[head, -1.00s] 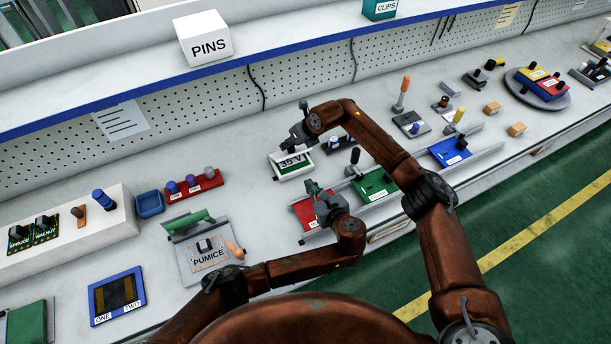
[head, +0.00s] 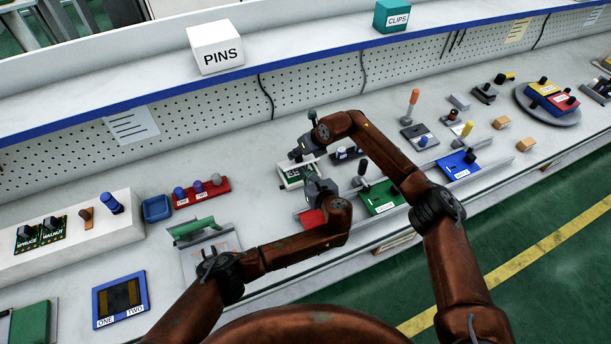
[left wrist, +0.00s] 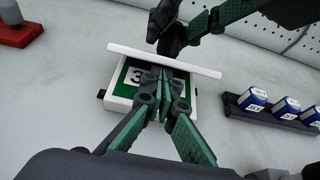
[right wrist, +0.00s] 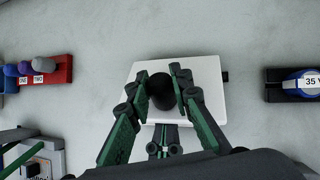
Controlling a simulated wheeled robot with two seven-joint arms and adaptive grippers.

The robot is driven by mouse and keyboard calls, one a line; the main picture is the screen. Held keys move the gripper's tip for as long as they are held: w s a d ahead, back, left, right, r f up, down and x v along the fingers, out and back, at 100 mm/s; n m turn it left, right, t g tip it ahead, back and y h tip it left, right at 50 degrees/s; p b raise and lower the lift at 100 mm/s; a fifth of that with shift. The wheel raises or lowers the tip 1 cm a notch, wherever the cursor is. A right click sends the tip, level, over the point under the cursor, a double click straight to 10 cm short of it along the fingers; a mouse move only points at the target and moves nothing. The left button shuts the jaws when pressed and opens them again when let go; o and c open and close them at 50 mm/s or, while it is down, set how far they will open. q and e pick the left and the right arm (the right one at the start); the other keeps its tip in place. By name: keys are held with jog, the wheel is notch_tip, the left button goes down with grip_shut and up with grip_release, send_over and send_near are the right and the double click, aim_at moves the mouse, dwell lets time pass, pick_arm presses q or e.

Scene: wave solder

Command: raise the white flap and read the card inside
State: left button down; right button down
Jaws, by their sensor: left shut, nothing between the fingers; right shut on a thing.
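The white box with a green inside (left wrist: 118,101) stands on the bench; it also shows in the head view (head: 288,185). Its white flap (left wrist: 130,51) is raised, seen nearly edge-on in the left wrist view and face-on in the right wrist view (right wrist: 207,100). A white card (left wrist: 134,75) lies in the green inside; only a "3" reads, the rest hidden behind my left gripper. My right gripper (head: 296,153) is shut on the flap's dark knob (right wrist: 162,92). My left gripper (left wrist: 162,74) is shut and empty, before the card and near the flap's lower edge; contact is unclear.
A dark rack with blue pieces (left wrist: 270,112) stands beside the box. A red block with knobs (head: 201,192) is to the left. Red, green (head: 381,198) and blue (head: 458,166) blocks sit on a rail at the right. Bare bench lies between the box and the red block.

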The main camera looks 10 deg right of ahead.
jog(key=shift+d, duration=0.1)
pick_arm(q)
jog(key=shift+w+a+r, duration=0.2)
jog(key=shift+w+r, duration=0.35)
jog(key=shift+r, duration=0.3)
pick_arm(e)
jog(key=shift+f, duration=0.1)
jog(key=c, duration=2.2)
grip_release()
pick_arm(q)
jog(key=shift+d, duration=0.1)
pick_arm(e)
jog(key=o, duration=0.5)
jog(key=shift+f, duration=0.1)
pick_arm(q)
jog(key=shift+f, duration=0.1)
jog(key=shift+s, duration=0.1)
